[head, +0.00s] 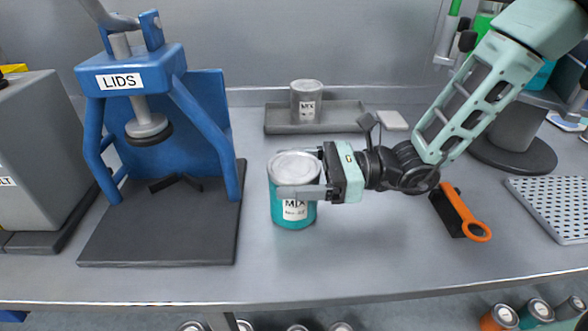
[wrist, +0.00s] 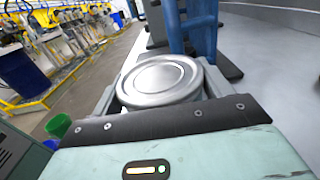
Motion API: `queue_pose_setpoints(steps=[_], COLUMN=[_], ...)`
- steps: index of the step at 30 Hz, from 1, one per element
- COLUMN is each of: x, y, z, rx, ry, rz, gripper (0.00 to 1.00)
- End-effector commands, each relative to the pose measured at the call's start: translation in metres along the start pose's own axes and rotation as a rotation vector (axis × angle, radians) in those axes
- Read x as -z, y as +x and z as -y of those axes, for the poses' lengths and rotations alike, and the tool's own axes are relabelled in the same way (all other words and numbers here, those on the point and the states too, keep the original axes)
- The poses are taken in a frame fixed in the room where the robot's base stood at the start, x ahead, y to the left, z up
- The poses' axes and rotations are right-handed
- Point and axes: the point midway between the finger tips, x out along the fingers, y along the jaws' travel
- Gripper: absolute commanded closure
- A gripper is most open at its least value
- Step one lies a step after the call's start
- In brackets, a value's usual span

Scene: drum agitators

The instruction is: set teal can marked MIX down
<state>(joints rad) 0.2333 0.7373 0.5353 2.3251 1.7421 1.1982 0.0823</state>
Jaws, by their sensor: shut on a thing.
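The teal can marked MIX (head: 292,211) is upright in the middle of the bench in the head view, with a silver lid and a white label facing forward. My gripper (head: 312,172) reaches it from the right and is shut on it, with its fingers around the upper part of the can. In the wrist view the can's round silver lid (wrist: 163,80) sits between the fingers. The can's lower edge is over the bench top (head: 330,260); I cannot tell whether it touches the surface or hangs slightly above it.
A blue press marked LIDS (head: 160,120) on a dark base stands to the left. A grey MIX can (head: 306,101) stands on a grey tray (head: 347,118) behind. An orange-handled tool (head: 465,212) and a perforated plate (head: 558,205) are right. The front bench is clear.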

Motion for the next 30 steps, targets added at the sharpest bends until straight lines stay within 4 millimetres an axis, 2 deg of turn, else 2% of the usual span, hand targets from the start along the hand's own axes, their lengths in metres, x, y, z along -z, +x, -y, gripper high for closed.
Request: queue_pose_setpoints(steps=[8,9,11,26,30], x=[0.004,0.004,0.004,0.006,0.005], y=[0.0,0.0,0.0,0.0,-0.025], z=[0.0,0.0,0.0,0.0,0.002], rx=[0.0,0.0,0.0,0.0,0.006], ry=[0.001,0.001,0.001,-0.001,0.0], rz=[0.002,0.0,0.0,0.0,-0.001], gripper=[0.75,0.14,0.0,0.0,0.0])
